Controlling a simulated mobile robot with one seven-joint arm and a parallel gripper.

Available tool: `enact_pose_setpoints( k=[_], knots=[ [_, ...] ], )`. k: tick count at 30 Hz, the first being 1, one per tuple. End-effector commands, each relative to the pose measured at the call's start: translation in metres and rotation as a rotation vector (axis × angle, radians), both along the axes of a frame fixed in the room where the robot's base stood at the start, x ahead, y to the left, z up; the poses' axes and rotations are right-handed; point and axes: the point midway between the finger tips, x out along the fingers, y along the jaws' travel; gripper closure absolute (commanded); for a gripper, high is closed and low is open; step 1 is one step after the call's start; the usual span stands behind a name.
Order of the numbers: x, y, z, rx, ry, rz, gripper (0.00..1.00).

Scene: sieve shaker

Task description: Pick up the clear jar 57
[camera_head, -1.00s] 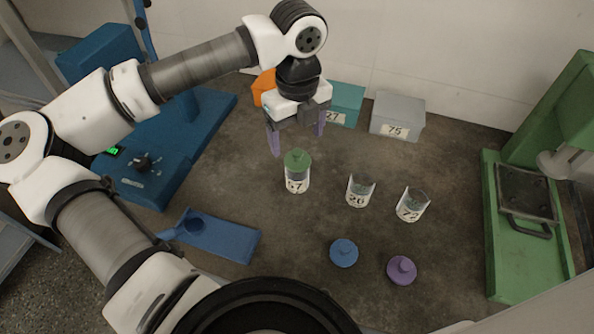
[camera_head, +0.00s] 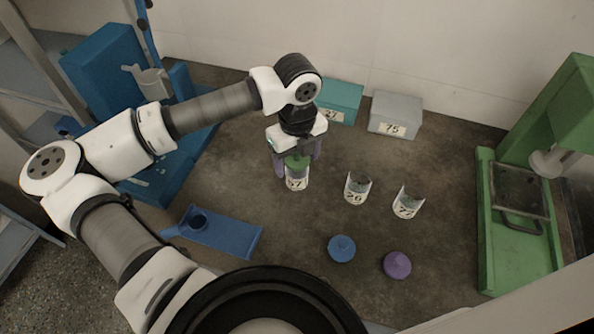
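The clear jar 57 (camera_head: 297,183) stands upright on the dark bench with a green lid (camera_head: 297,163) on top. Its label is partly readable. My gripper (camera_head: 297,170) is lowered over the jar from above. Its purple fingers are apart, one to the left and one to the right of the lid and the upper jar. A gap seems to show on the left side; contact on the right cannot be told.
Open jars 26 (camera_head: 357,189) and another labelled jar (camera_head: 407,204) stand to the right. A blue lid (camera_head: 341,249) and purple lid (camera_head: 397,265) lie in front. A blue holder (camera_head: 222,236), teal box (camera_head: 341,101), grey box (camera_head: 396,113) and green machine (camera_head: 515,240) surround the area.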

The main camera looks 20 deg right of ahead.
Motion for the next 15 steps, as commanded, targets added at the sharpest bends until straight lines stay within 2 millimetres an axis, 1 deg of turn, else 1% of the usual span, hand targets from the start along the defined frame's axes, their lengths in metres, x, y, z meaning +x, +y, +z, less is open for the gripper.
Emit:
enact_pose_setpoints(
  k=[1, 2, 12, 13, 15],
  knots=[
    [0.0001, 0.0, 0.0001, 0.0, 0.0, 0.0, 0.38],
    [0.0001, 0.0, 0.0002, 0.0, 0.0, 0.0, 0.42],
    [0.0001, 0.0, 0.0004, 0.0, 0.0, 0.0, 0.86],
    [0.0001, 0.0, 0.0004, 0.0, 0.0, 0.0, 0.89],
    [0.0002, 0.0001, 0.0007, 0.0, -0.001, 0.0, 0.89]
  ],
)
